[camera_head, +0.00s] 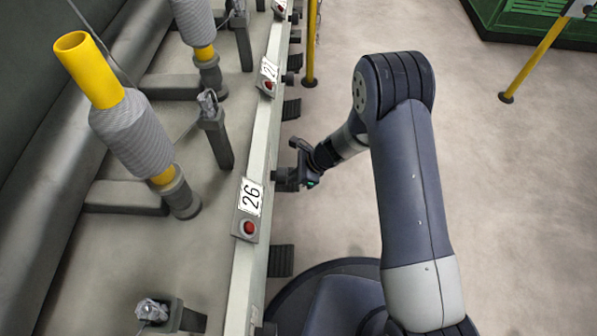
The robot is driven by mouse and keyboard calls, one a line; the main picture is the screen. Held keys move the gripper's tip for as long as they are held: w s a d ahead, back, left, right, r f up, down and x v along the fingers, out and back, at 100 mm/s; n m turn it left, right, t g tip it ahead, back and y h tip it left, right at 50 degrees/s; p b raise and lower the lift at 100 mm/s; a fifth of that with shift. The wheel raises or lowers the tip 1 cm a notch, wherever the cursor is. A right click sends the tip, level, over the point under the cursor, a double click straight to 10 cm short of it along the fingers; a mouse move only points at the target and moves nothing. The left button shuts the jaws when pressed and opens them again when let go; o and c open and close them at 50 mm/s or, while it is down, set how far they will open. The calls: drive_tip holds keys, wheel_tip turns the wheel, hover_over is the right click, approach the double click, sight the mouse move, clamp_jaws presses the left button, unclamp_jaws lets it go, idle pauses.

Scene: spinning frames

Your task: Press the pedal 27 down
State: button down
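Dark ribbed pedals stick out low from the right side of the long pale rail. One pedal (281,260) is near the plate marked 26 (249,200). Another pedal (291,109) is farther away, near a plate (269,72) that starts with 2; its second digit is hard to read, perhaps a 7. My gripper (300,166) is at the right side of the rail, between these two pedals and apart from both. It is beside a dark bracket (285,180) on the rail; I cannot tell if they touch. Its fingers are too small and dark to judge.
Red buttons (249,228) sit below the plates on the rail (258,140). Grey-wound spools on yellow tubes (130,130) stand left of it. A yellow post (311,45) stands close to the rail beyond my gripper. The floor to the right (480,180) is open.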

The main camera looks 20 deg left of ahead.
drive_tip(key=shift+f, duration=0.5)
drive_tip(key=shift+w+d+r, duration=0.1)
drive_tip(key=shift+d+r, duration=0.15)
drive_tip(key=shift+r, duration=0.1)
drive_tip(key=w+d+r+p, duration=0.2)
drive_tip(key=d+r, duration=0.1)
drive_tip(key=d, duration=0.3)
drive_tip(key=shift+d, duration=0.35)
drive_tip(key=c, duration=2.2)
unclamp_jaws()
